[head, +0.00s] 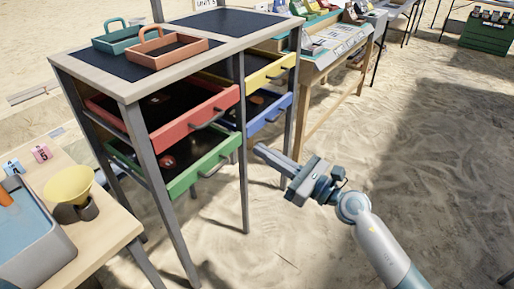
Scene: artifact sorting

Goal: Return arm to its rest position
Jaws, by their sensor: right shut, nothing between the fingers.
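My right gripper (262,150) is shut and empty. It points left toward the drawer rack (128,92) and hangs in free air over the sand. Its arm comes in from the lower right. The rack has a red drawer (190,122), a green drawer (205,168), a yellow drawer (270,76) and a blue drawer (272,114), all pulled out. Small objects lie in the red and green drawers, too small to tell. My left gripper is out of view.
An orange tray (172,52) and a teal tray (118,38) stand on the rack top. A wooden table at lower left holds a yellow funnel (69,184) and a grey bin (38,262) with blue contents. A display table (330,62) stands behind. Open sand lies at right.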

